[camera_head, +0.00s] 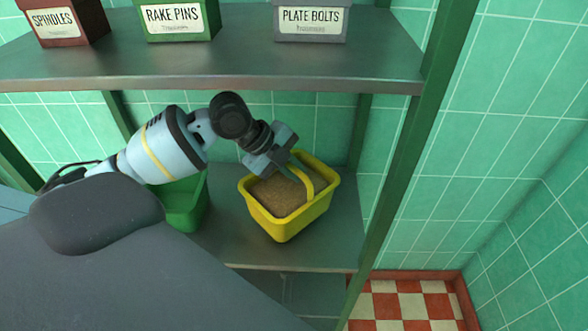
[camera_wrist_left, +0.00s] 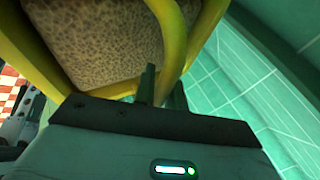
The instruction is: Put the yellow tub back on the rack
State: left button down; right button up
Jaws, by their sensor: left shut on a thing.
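The yellow tub (camera_head: 283,228), filled with a brown grainy material, is at the lower shelf (camera_head: 245,248) of the rack, next to the green tub. Whether its base touches the shelf is hard to tell. My left gripper (camera_head: 296,166) is shut on the tub's yellow handle, which arches above the rim. In the left wrist view the handle (camera_wrist_left: 172,40) passes at the dark fingers (camera_wrist_left: 160,90), with the tub's brown contents behind it. My right gripper is not in view.
A green tub (camera_head: 187,208) stands to the left on the same shelf, partly hidden by my arm. The upper shelf (camera_head: 210,68) holds labelled bins, including Rake Pins (camera_head: 175,20) and Plate Bolts (camera_head: 310,22). A green rack post (camera_head: 395,175) stands right of the yellow tub.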

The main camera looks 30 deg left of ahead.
pick_arm(q)
jog(key=shift+f, duration=1.4)
jog(key=c, duration=1.5)
grip_release()
jog(key=shift+f, duration=0.15)
jog(key=shift+o, duration=0.2)
jog(key=v, duration=1.2)
